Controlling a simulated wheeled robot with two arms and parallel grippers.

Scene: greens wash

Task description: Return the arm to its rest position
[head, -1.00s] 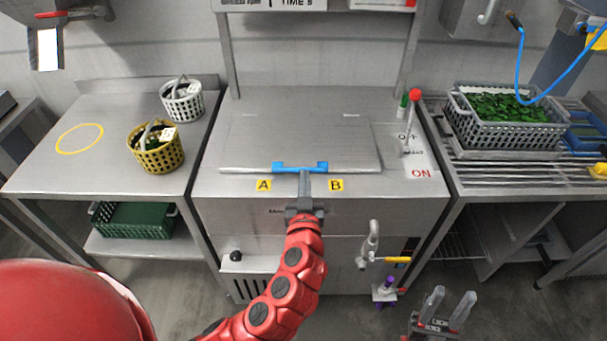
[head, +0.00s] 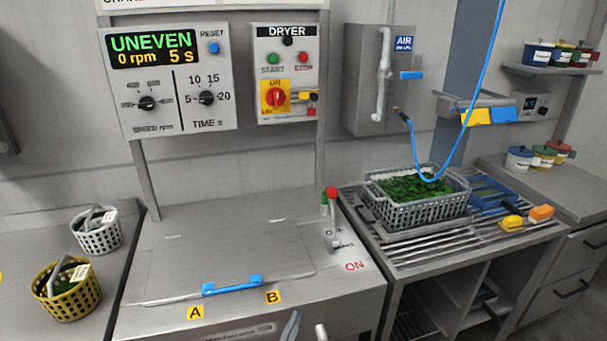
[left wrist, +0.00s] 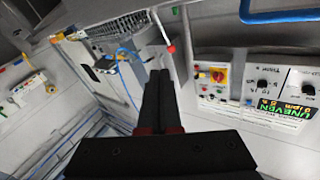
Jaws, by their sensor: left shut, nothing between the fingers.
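My left gripper (left wrist: 158,85) shows in the left wrist view as two dark fingers closed together, with nothing between them. The lid (head: 215,258) lies shut and flat on the machine top. The rest of my left arm is out of the head view. My right gripper is not in view.
A yellow basket (head: 68,300) and a white basket (head: 97,238) stand on the left table. A grey crate of greens (head: 420,212) sits on the right slatted bench. A red-knobbed lever (head: 333,210) stands at the machine's right. The display (head: 153,48) reads UNEVEN, 0 rpm, 5 s.

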